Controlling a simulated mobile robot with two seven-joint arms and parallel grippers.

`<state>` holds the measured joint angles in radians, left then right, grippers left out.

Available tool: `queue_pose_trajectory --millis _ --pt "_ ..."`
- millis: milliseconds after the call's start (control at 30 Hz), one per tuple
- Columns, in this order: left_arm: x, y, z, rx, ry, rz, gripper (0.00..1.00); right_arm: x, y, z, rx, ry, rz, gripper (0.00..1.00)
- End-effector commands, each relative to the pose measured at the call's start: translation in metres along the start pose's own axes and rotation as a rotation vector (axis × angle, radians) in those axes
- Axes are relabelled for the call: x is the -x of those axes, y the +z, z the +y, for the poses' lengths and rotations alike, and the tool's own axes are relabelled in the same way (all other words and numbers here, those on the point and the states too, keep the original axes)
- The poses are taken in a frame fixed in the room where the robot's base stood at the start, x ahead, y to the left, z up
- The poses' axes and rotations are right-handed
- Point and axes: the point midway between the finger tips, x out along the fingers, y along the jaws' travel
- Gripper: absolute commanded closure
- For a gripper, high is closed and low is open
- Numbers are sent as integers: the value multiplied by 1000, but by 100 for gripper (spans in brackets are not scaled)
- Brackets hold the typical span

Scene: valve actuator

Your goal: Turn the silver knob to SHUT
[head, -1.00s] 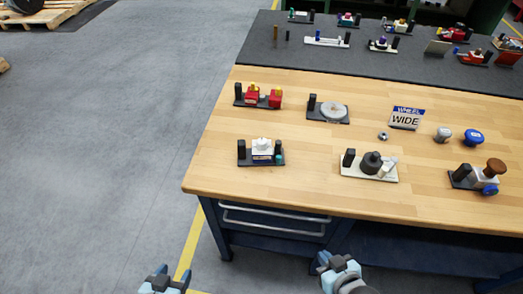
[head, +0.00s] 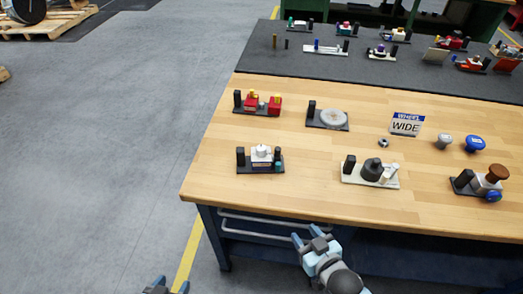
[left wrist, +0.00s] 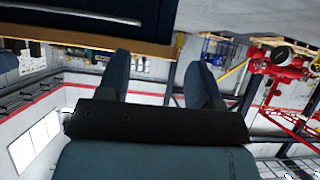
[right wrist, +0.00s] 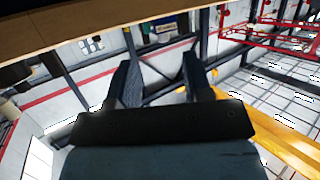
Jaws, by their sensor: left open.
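A small silver knob (head: 444,141) stands on the wooden table at the right, beside a blue knob (head: 474,143). No SHUT marking is readable, so which silver part is meant is unclear. My left gripper (head: 166,285) is at the bottom edge of the head view, left of the table; its fingers are apart and empty in the left wrist view (left wrist: 158,60). My right gripper (head: 307,236) is in front of the table's front edge, far from the silver knob; its fingers are apart and empty in the right wrist view (right wrist: 159,62).
The wooden table (head: 260,205) carries several valve devices, including a grey one on a white base (head: 372,170), a white disc (head: 333,118) and a brown-topped one (head: 497,170). A sign (head: 406,125) reads WIDE.

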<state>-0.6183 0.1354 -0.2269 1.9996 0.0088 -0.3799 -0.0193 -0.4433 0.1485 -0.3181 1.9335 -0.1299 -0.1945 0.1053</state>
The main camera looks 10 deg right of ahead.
Motion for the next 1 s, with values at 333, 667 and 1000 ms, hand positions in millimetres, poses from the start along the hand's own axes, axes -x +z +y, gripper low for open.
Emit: queue_pose_trajectory --millis 333,667,1000 --pt "-29 36 4 4 9 5 41 -115 -154 -80 235 -352 700 54" --pt "-50 63 5 8 13 12 41 -135 -213 -170 641 -950 1030 54" --pt "-72 90 6 12 17 18 41 -172 -191 -169 1275 -1534 725 54"
